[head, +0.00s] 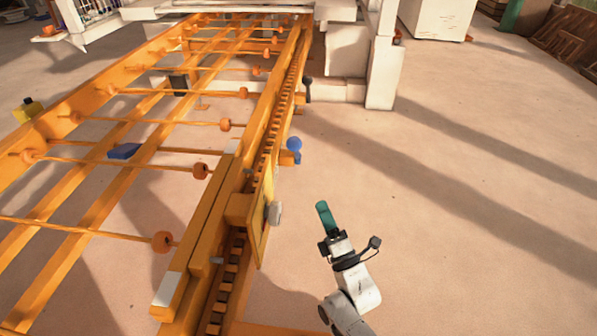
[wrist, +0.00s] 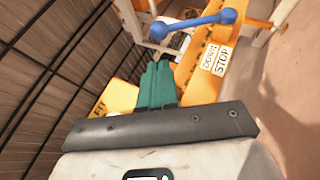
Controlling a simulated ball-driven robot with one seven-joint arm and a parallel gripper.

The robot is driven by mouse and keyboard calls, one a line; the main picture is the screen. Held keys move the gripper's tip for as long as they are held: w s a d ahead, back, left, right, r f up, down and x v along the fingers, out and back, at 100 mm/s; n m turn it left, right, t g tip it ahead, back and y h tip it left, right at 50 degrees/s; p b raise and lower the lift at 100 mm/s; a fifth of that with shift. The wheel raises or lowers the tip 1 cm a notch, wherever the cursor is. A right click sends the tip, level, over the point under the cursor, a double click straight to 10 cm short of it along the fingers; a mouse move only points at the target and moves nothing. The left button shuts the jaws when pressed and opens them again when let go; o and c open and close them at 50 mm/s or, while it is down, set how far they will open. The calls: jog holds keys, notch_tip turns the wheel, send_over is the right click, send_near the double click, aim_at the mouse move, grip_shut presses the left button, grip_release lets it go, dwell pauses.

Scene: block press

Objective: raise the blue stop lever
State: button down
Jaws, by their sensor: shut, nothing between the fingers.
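The blue stop lever (head: 295,146) is on the right side of the orange frame in the head view, with a round blue knob. In the wrist view the lever (wrist: 190,25) is a blue bar with a ball at each end, near a white label reading "DOWN STOP" (wrist: 215,60). My gripper (head: 321,207) has teal fingers and is to the right of the frame, nearer the camera than the lever and apart from it. In the wrist view my gripper (wrist: 158,72) is shut and empty, with its fingertips below the lever's left ball.
The orange rail frame (head: 215,215) with rollers fills the left. A yellow plate (head: 261,215) and a pale knob (head: 275,213) stick out on its right side. White machine parts (head: 385,70) stand at the back. The floor (head: 470,200) to the right is clear.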

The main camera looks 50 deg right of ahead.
aim_at(300, 146)
dwell(0.3)
jog(key=b+x, duration=0.1)
jog(key=x, duration=1.3)
jog(key=shift+r, duration=0.1)
jog(key=r+p, duration=0.1)
jog(key=p, duration=0.1)
jog(key=d+r+m+g+p, duration=0.1)
jog(key=p, duration=0.1)
jog(key=shift+w, duration=0.35)
jog(key=w+d+r+m+g+y+p, duration=0.3)
jog(key=w+d+m+g+p, duration=0.2)
jog(key=w+d+g+p, duration=0.4)
jog(key=w+d+g, duration=0.1)
jog(key=d, duration=0.3)
jog(key=shift+m+y, duration=0.3)
jog(key=shift+y, duration=0.1)
jog(key=shift+w+d, duration=0.1)
jog(key=shift+w, duration=0.05)
